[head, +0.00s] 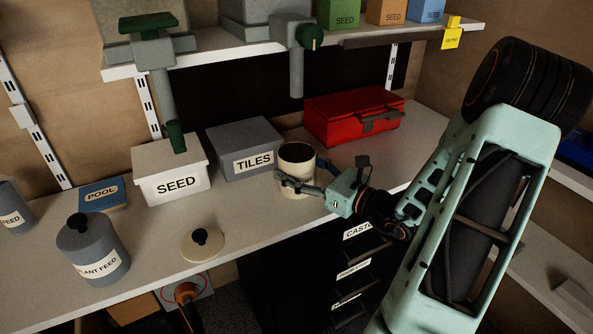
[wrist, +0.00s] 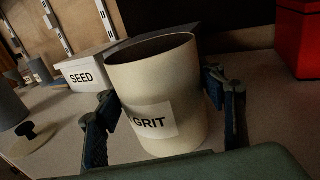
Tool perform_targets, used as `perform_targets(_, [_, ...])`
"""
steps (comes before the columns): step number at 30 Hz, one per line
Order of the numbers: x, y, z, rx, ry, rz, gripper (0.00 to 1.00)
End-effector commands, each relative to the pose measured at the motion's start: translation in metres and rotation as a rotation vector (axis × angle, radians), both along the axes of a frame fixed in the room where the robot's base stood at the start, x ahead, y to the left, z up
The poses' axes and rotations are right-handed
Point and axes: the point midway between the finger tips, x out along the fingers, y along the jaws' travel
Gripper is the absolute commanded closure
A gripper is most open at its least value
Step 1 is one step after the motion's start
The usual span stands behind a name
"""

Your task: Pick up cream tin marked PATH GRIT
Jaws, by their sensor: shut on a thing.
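The cream tin (head: 296,157) stands on the bench, open at the top with no lid on it. In the wrist view the gripper (wrist: 165,118) is shut on the tin's sides. The tin looks upright; I cannot tell whether its base touches the bench.
A cream lid with a black knob (head: 202,244) lies on the bench to the left. Behind the tin are a grey TILES box (head: 243,149) and a red case (head: 352,115). A white SEED box (head: 171,170) and a PLANT FEED tin (head: 92,250) stand further left. A shelf hangs above.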

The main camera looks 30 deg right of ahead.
Motion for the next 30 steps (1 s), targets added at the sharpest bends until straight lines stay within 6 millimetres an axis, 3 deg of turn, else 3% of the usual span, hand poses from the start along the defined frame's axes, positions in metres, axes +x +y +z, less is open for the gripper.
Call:
perform_targets(4, [0.000, 0.000, 0.001, 0.000, -0.003, 0.001, 0.87])
perform_targets(17, [0.000, 0.000, 0.011, -0.001, -0.004, 0.001, 0.87])
perform_targets(25, [0.000, 0.000, 0.038, -0.001, -0.004, 0.002, 0.87])
perform_targets(30, [-0.017, 0.005, 0.061, 0.000, -0.002, 0.001, 0.87])
